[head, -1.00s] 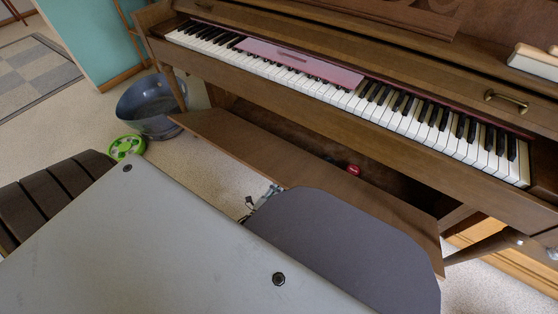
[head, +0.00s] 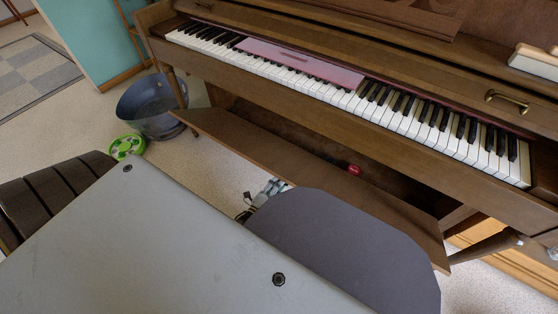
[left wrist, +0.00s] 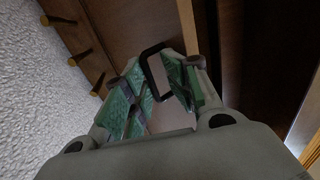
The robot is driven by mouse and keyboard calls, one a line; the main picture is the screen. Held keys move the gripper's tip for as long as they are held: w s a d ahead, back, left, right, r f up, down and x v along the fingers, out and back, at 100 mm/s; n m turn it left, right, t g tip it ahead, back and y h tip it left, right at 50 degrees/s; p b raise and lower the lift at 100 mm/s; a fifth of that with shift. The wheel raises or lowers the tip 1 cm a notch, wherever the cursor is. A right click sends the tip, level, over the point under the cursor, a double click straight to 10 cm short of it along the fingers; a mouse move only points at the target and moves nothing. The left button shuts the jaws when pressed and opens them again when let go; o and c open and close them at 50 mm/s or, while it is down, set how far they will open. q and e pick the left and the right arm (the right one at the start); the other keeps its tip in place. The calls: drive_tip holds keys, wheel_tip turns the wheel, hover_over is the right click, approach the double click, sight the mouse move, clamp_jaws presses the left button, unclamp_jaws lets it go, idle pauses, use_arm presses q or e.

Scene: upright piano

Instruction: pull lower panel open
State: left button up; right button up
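The piano's brown lower panel (head: 300,196) stands swung out at a slant below the keyboard, leaving a dark opening behind it. My left gripper (head: 268,190) is at the panel's outer side in the head view, mostly hidden by my own body. In the left wrist view, a black loop handle (left wrist: 147,62) stands out from the panel (left wrist: 120,25). The green-padded fingers of the left gripper (left wrist: 160,85) lie on either side of the handle, with a gap between them. Whether a pad touches the handle is unclear. My right gripper is not in view.
The piano keys (head: 440,118) and a pink strip (head: 300,62) lie above the panel. A small red thing (head: 354,170) shows by the opening. A grey tub (head: 150,105) and a green round item (head: 126,147) stand on the floor at left. Slatted dark wood (head: 50,190) is at lower left.

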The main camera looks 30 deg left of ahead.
use_arm(q)
wheel_tip(320, 180, up, 6)
drive_tip(key=shift+d+r, duration=0.15)
drive_tip(key=shift+r, duration=0.1)
idle(0.5)
drive_tip(key=shift+w, duration=0.15)
drive_tip(key=shift+f, duration=0.15)
